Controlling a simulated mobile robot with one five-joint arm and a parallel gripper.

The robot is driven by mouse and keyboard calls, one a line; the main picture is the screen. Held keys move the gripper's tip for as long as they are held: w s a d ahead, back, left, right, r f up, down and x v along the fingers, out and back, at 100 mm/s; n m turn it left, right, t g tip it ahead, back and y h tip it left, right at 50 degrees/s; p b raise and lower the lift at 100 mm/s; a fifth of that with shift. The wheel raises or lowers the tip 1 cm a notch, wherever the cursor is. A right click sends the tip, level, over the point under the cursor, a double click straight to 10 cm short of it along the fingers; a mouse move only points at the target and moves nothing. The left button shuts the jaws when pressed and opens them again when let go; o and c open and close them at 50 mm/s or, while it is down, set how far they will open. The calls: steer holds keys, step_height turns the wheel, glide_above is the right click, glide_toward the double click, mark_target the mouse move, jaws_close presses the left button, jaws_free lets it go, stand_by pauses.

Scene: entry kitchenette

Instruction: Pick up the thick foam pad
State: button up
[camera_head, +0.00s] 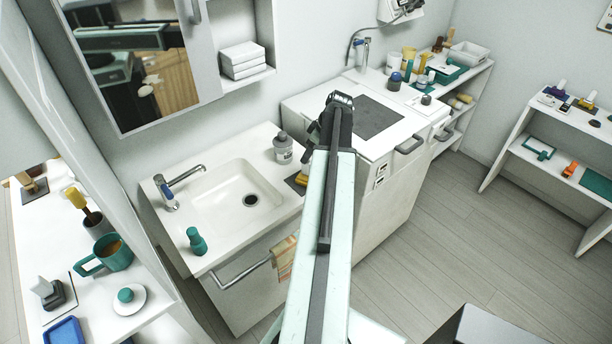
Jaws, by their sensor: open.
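My arm reaches up the middle of the view, and my gripper (312,142) is at its far end, a dark shape beside the sink counter and the white cabinet. It is open, and I see nothing held in it; its fingertips are partly hidden by the arm. I cannot surely pick out the thick foam pad. A flat dark grey square (366,117) lies on the white cabinet top to the right of the gripper. A small yellow block (302,180) on a dark patch lies at the sink counter's right edge, below the gripper and partly covered by my arm.
A white sink (232,200) has a tap (178,184), a grey bottle (283,148) and a green bottle (196,241) around it. A towel rail (240,277) juts out in front. Crowded shelves stand left and right. The floor (430,235) at right is clear.

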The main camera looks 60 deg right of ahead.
mark_target(307, 170)
steer(key=b+x, duration=0.2)
steer(key=x, duration=0.1)
steer(key=s+b+x, duration=0.1)
steer(key=b+x, duration=0.2)
steer(key=shift+d+f, duration=0.15)
steer(key=shift+f, duration=0.15)
steer(key=shift+r, duration=0.2)
jaws_close()
